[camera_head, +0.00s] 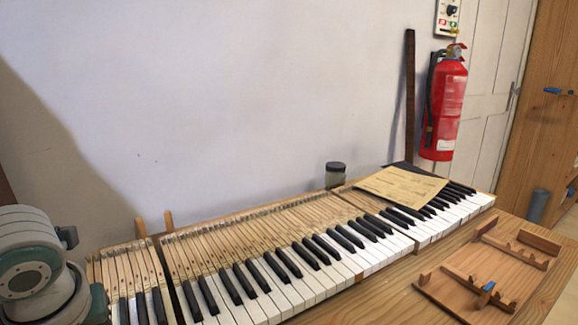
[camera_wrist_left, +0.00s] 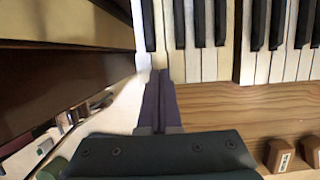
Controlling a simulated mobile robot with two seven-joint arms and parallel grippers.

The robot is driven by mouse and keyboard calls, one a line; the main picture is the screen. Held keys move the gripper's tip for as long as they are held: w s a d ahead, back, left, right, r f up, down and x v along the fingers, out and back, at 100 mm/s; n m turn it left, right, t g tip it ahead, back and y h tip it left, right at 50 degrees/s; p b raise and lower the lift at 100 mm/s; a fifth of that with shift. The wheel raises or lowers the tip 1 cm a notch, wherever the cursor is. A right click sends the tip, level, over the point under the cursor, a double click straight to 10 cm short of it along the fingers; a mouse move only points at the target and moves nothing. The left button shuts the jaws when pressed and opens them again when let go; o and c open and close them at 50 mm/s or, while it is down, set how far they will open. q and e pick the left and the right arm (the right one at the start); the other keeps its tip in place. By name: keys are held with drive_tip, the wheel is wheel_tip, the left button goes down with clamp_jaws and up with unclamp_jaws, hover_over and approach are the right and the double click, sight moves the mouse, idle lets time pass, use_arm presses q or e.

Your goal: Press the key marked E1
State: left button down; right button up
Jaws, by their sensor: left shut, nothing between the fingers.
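The piano keyboard (camera_head: 264,290) runs along the bench from the lower left to the right in the head view. No marking E1 can be read on any key. My left gripper (camera_wrist_left: 159,72) is shut and empty. Its fingertips are at the front ends of the white keys near the keyboard's left end; I cannot tell whether they touch a key. In the head view my left arm is at the lower left, with its fingers hidden. My right gripper is not in view.
A sheet of paper (camera_head: 401,186) lies over the keyboard's right part. A dark jar (camera_head: 335,176) stands behind it. Wooden frame pieces (camera_head: 468,289) lie on the bench at right. Small wooden blocks (camera_wrist_left: 281,155) sit at the wrist view's lower right. A fire extinguisher (camera_head: 445,105) hangs on the wall.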

use_arm(q)
drive_tip(key=shift+f, duration=0.2)
idle(0.5)
drive_tip(key=shift+f+b, duration=0.85)
drive_tip(key=shift+f, duration=0.2)
drive_tip(key=shift+r, duration=0.15)
wheel_tip(320, 180, up, 3)
drive_tip(key=p, duration=0.4)
drive_tip(key=shift+r, duration=0.1)
wheel_tip(320, 180, up, 6)
drive_tip(key=p, duration=0.6)
drive_tip(key=shift+f, duration=0.2)
